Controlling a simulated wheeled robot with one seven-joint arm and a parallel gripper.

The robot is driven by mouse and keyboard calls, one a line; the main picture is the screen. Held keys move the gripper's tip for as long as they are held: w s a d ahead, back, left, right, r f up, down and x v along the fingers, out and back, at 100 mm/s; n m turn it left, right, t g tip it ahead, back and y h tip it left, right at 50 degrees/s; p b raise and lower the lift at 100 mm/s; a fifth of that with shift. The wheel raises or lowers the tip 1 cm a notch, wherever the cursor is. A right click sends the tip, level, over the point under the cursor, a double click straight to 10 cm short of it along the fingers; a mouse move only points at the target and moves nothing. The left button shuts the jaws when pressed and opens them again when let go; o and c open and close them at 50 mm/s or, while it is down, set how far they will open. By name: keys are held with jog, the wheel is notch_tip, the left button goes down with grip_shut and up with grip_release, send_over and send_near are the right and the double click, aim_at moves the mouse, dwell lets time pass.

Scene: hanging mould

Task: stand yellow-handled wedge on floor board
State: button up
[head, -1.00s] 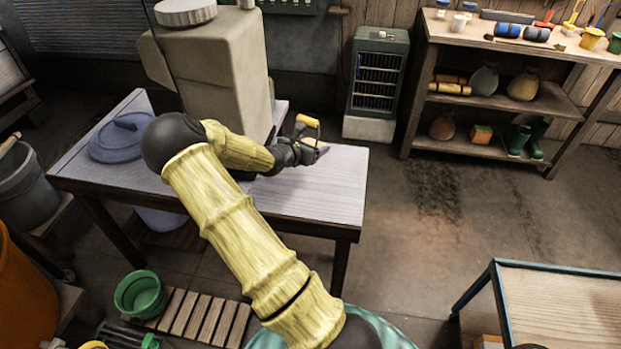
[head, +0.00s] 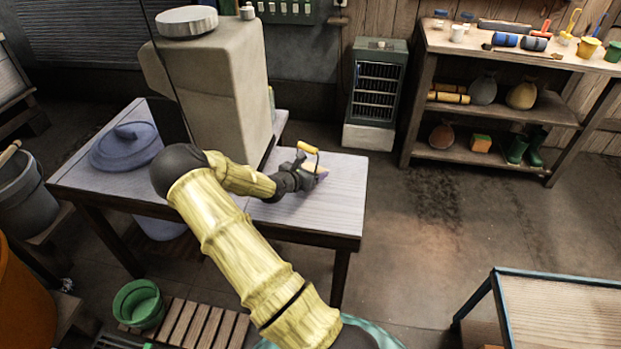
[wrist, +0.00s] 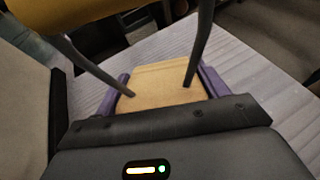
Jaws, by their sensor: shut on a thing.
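The yellow-handled wedge (head: 309,149) is in my gripper (head: 314,172), over the right part of the grey table (head: 330,212). In the wrist view the tan wedge body (wrist: 163,85) sits between the purple fingers of my gripper (wrist: 166,78). Two dark bars rise from it towards the yellow handle (wrist: 38,30), which is cut off at the top left. I cannot tell whether the wedge touches the tabletop. A slatted wooden board (head: 205,322) lies on the floor in front of the table, partly behind my arm.
A large beige machine (head: 215,95) stands on the table, left of my gripper, with a blue-grey lid (head: 125,146) further left. A green pot (head: 139,303) is at the slatted board's left end. A blue-edged bench (head: 560,310) is at lower right. The floor between is clear.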

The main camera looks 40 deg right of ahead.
jog(key=shift+f, duration=1.7)
jog(key=shift+f, duration=0.2)
jog(key=o, duration=1)
jog(key=shift+o, duration=0.2)
jog(key=shift+r, duration=0.1)
jog(key=shift+r, duration=0.15)
jog(key=v, duration=1.2)
jog(key=shift+w, duration=0.1)
